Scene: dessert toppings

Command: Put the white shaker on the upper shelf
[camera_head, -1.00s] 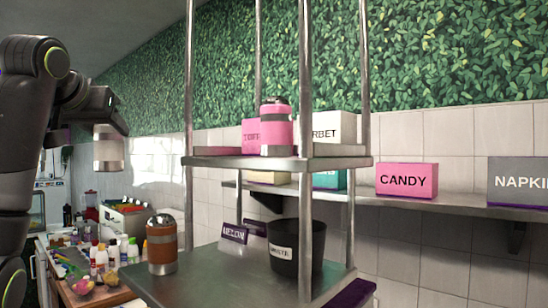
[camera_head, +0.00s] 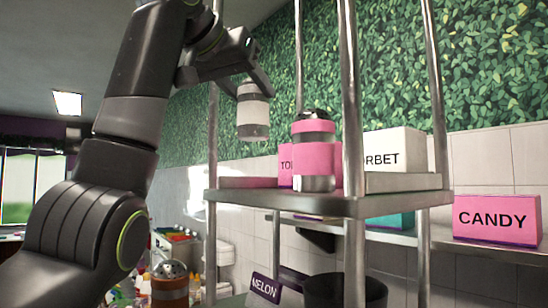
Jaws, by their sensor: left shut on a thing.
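The white shaker (camera_head: 253,112) hangs upright in my left gripper (camera_head: 252,86), which is shut on its top. The shaker is above the level of the upper shelf (camera_head: 285,200), over or near its left part; I cannot tell its exact depth. A pink shaker (camera_head: 314,153) stands on the upper shelf, to the right of and lower than the white one. An orange-brown shaker (camera_head: 170,286) shows at the bottom, lower down. My right gripper is not in view.
Metal posts (camera_head: 352,110) rise around the shelf. Boxes, including a white sorbet box (camera_head: 395,149) and a pink candy box (camera_head: 496,217), stand behind and to the right. A black bin (camera_head: 345,290) sits below.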

